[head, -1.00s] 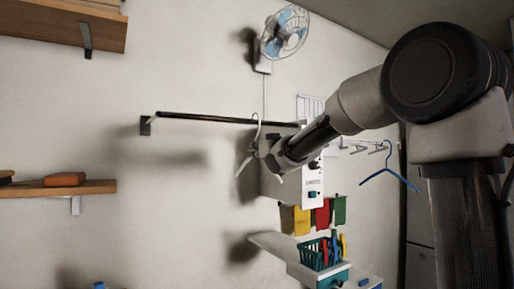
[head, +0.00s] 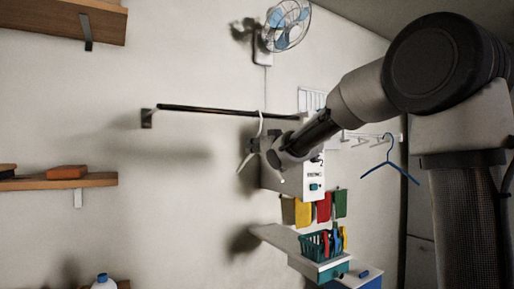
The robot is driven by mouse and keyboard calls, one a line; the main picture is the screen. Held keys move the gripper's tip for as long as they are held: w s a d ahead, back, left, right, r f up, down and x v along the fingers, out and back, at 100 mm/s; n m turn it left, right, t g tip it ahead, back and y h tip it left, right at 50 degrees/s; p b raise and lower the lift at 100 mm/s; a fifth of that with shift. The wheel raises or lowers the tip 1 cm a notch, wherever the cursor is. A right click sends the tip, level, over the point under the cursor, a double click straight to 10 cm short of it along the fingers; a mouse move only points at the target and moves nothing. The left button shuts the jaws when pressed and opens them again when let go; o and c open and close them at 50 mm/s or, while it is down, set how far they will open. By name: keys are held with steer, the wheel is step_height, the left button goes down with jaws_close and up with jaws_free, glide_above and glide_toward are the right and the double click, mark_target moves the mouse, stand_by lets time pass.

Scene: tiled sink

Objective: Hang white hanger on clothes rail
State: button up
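The white hanger (head: 246,161) is in my gripper (head: 262,147), left of centre in the head view. Its hook points up and one arm slopes down to the left; my gripper and arm hide much of the rest. My gripper appears shut on it, just below the rail. The dark clothes rail (head: 205,109) runs from a wall bracket at the left to behind the hook and my arm. The top of the hook overlaps the rail in the picture, reaching slightly above its line. I cannot tell whether the hook is around the rail or in front of it.
A white wall box (head: 315,184) is close behind my gripper. A fan (head: 287,25) is above. A blue hanger (head: 389,167) hangs on a hook rack at the right. Coloured cloths (head: 303,213) and a teal basket (head: 314,246) are below. Wall at the left between shelves is clear.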

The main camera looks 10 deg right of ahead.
steer(key=v, duration=1.2)
steer(key=s+d+f+m+g+h, duration=0.3)
steer(key=s+d+f+g+h, duration=0.25)
steer(key=s+d+f, duration=0.75)
steer(key=s+a+f+g, duration=0.1)
steer(key=s+f+g, duration=0.2)
steer(key=s+f, duration=0.4)
steer(key=s+a+f+g, duration=0.1)
steer(key=s+f+g, duration=0.3)
steer(key=s+f, duration=0.3)
steer(key=s, duration=0.5)
steer(key=shift+s+f+m, duration=0.3)
steer(key=shift+s+f, duration=0.05)
steer(key=shift+d, duration=0.1)
